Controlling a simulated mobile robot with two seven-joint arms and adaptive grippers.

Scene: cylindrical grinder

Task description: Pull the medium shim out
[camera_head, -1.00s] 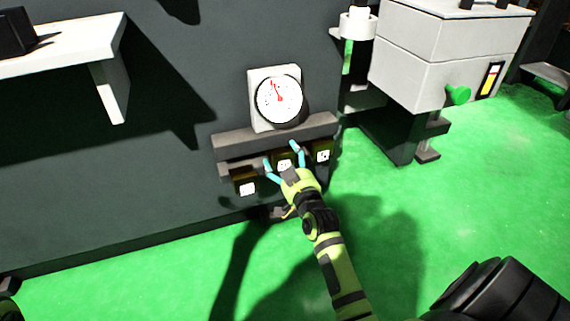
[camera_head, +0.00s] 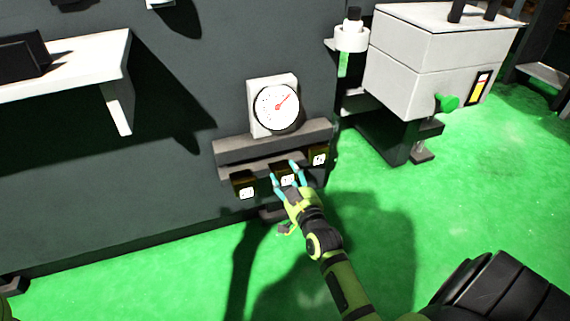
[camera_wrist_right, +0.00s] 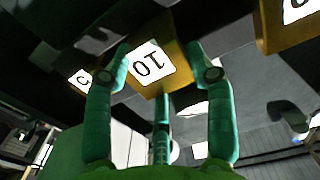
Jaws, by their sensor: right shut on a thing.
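Three dark yellow shim blocks with white labels sit in a row under a dark ledge (camera_head: 285,143) on the grey machine. The middle one, which I take for the medium shim (camera_head: 288,179), stands between the fingers of my right gripper (camera_head: 285,175). My left gripper is not in view.
A round dial gauge (camera_head: 277,106) is mounted just above the ledge. A white shelf (camera_head: 85,58) juts out at the left. A grey box with a green knob (camera_head: 425,70) stands at the right. The green floor (camera_head: 460,210) in front is open.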

